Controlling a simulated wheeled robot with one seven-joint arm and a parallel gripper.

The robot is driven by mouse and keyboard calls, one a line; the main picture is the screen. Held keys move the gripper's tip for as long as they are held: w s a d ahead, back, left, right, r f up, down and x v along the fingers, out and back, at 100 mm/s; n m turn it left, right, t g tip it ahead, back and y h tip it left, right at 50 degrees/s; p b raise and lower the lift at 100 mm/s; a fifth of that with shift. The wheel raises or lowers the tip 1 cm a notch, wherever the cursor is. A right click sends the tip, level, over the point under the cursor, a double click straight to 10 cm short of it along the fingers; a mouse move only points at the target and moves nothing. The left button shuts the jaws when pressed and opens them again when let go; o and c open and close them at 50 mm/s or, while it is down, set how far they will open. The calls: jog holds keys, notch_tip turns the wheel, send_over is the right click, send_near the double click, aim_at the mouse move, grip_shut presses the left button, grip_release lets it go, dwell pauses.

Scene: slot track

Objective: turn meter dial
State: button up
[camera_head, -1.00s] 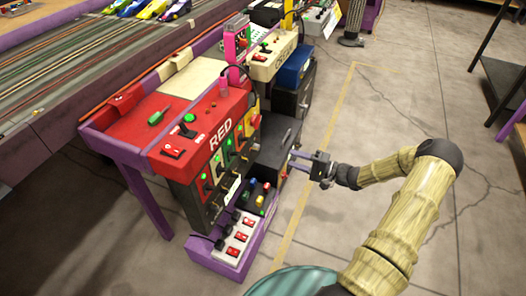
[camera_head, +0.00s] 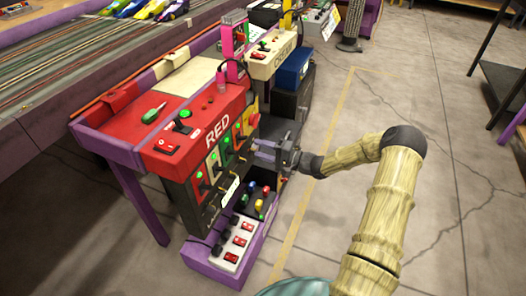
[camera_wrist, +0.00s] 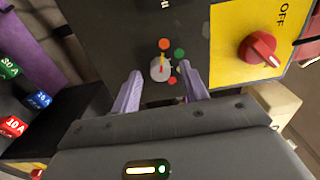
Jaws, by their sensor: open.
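A small grey dial (camera_wrist: 160,70) with a yellow-orange pointer sits on a dark panel face in the wrist view, with red, orange and green dots around it. My gripper (camera_wrist: 160,78) has its two purple fingers open, one on each side of the dial. I cannot tell if they touch it. In the head view my gripper (camera_head: 262,151) is at the right end of the RED control box (camera_head: 208,125); the dial is too small to make out there.
A red knob (camera_wrist: 262,48) on a yellow plate marked OFF is close to the right finger. Colored amp-marked plugs (camera_wrist: 12,125) are at the left in the wrist view. A white strip with red switches (camera_head: 237,241) stands low at the front. Floor at right is clear.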

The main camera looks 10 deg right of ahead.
jog(key=shift+a, duration=0.2)
jog(key=c, duration=0.3)
jog(key=shift+s, duration=0.1)
grip_shut()
jog(key=shift+d+r+m+p, duration=0.15)
jog(key=shift+m+p, duration=0.15)
jog(key=shift+p, duration=0.25)
jog(key=shift+m+p, duration=3.8)
jog(key=shift+p, duration=0.3)
